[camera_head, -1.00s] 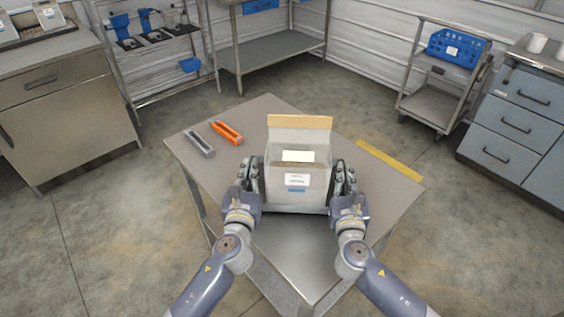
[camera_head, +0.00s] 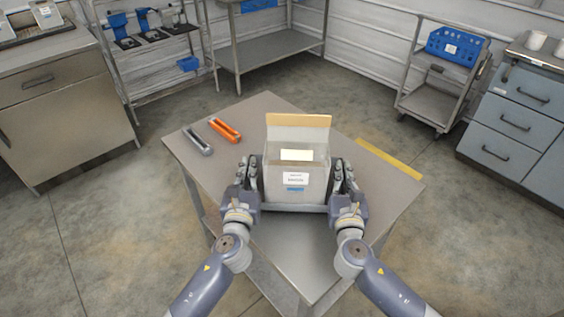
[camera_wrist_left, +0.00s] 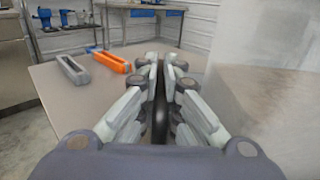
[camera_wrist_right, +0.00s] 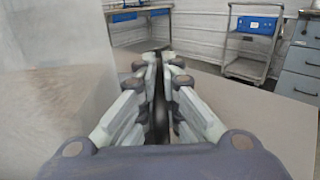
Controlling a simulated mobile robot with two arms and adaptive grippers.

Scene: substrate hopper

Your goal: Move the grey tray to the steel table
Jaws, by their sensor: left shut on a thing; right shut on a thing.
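The grey tray (camera_head: 308,208) shows as a low grey rim under a pale, open-topped box with a label (camera_head: 281,180) and a raised tan flap. The tray is at the grey metal table (camera_head: 290,250); whether it touches the top or hangs just above it I cannot tell. My left gripper (camera_head: 248,172) is shut on the tray's left side, and my right gripper (camera_head: 341,174) on its right side. In the left wrist view a dark edge (camera_wrist_left: 160,112) lies between the fingers. The right wrist view shows a similar dark edge (camera_wrist_right: 158,112).
An orange holder (camera_head: 226,131) and a grey holder (camera_head: 198,141) lie on the table's left. A yellow strip (camera_head: 390,160) runs along its right edge. A cart with a blue crate (camera_head: 458,47) and blue drawers (camera_head: 513,125) stand right. A metal cabinet (camera_head: 65,110) stands left.

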